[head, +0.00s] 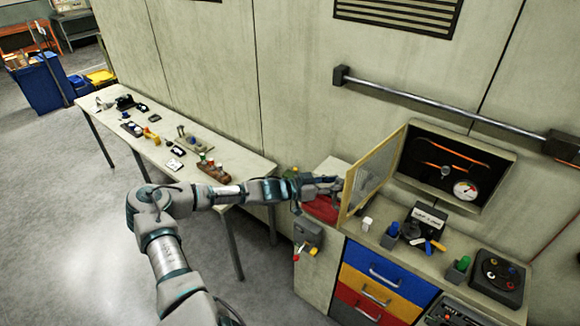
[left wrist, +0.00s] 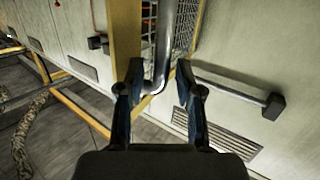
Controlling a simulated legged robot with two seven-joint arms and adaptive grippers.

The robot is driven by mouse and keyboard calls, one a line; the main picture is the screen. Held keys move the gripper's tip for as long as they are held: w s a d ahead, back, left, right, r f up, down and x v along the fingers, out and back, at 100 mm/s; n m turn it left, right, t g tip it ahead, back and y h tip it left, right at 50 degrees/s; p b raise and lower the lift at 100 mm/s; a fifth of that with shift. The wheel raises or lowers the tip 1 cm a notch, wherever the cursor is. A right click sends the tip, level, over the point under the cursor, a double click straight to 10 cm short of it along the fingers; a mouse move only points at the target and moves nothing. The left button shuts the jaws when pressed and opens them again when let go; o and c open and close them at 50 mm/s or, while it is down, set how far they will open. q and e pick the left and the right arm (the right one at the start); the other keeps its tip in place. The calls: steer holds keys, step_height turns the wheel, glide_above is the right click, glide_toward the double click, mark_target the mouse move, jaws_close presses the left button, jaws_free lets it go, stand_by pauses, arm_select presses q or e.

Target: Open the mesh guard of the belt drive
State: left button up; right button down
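The mesh guard (head: 372,172) is a yellow-framed panel in the head view. It stands swung out from the wall, at a wide angle to the belt drive recess (head: 455,166), whose orange belt and gauge are exposed. My left gripper (head: 337,185) is at the guard's outer side. In the left wrist view, the guard's mesh (left wrist: 186,28) and yellow frame (left wrist: 124,32) show beyond the fingers. A bent grey metal handle (left wrist: 161,45) lies between the tips of my left gripper (left wrist: 160,72). The fingers stand apart, with gaps beside the handle. My right gripper is not in view.
A drawer cabinet (head: 384,277) below the recess carries small items and a control box (head: 498,276). A long table (head: 235,165) with parts stands along the wall at left. A wall rail (head: 450,108) runs above the recess. The floor at left is clear.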

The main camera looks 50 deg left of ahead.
arm_select(q)
steer(key=s+a, duration=0.3)
steer(key=a, duration=0.4)
steer(key=s+a, duration=0.4)
steer(key=a, duration=0.3)
steer(key=shift+s+r+p, duration=0.25)
steer(key=shift+r+p, duration=0.05)
steer(key=shift+p, duration=0.1)
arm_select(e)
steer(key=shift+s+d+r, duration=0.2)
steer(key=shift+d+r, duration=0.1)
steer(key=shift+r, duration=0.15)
arm_select(q)
steer(key=shift+d, duration=0.1)
stand_by(0.3)
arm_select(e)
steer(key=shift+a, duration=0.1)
